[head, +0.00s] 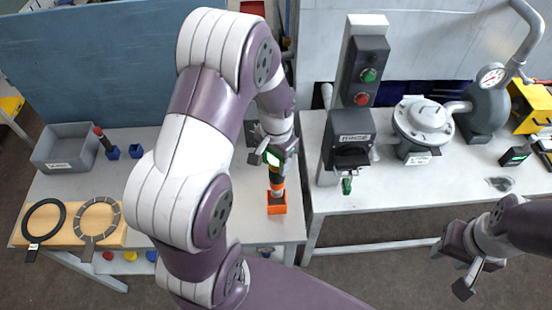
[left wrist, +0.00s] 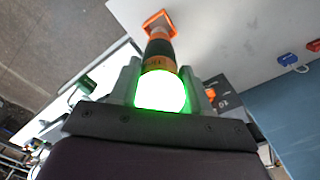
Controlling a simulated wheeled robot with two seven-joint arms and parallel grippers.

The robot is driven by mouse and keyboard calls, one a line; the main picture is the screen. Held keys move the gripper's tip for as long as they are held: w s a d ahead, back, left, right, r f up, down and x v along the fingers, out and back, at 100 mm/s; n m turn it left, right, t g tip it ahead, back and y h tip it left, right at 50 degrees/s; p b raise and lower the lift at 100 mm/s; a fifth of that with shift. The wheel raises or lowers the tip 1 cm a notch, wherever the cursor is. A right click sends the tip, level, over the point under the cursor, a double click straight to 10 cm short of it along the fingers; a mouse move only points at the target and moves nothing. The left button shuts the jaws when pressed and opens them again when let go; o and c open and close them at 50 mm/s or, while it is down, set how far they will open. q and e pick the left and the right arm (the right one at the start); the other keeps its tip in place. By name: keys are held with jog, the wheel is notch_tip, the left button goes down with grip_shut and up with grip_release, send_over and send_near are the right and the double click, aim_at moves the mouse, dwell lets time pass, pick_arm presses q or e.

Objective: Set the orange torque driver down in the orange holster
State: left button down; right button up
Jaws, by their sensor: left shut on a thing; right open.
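The orange torque driver (head: 276,183) is dark with orange bands, upright below my left gripper (head: 277,161). My left gripper is shut on its upper part. In the left wrist view the driver (left wrist: 159,52) stands between the two fingers (left wrist: 160,82), and its near end glows white with green light. The orange holster (head: 278,208), a small open box, sits near the table's front edge. It also shows in the left wrist view (left wrist: 151,20). The driver's lower end overlaps the holster's opening; how deep it is cannot be told. My right gripper (head: 459,271) is open and empty at lower right.
A grey bin (head: 66,155), blue holders (head: 135,151) with a red-and-black tool, and a wooden board (head: 70,236) with two rings are on the left. A gap separates the tables.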

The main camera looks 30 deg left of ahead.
aim_at(276, 179)
pick_arm(q)
jog(key=shift+r, duration=0.1)
jog(key=shift+f, duration=0.2)
jog(key=shift+a+f+b, duration=0.1)
jog(key=shift+f+b, duration=1.7)
jog(key=shift+f, duration=0.8)
jog(key=shift+f+b, duration=1)
jog(key=shift+f, duration=0.6)
jog(key=shift+c, duration=2.3)
grip_release()
notch_tip(276, 179, up, 13)
jog(key=shift+f+b, duration=0.15)
jog(key=shift+b, duration=0.85)
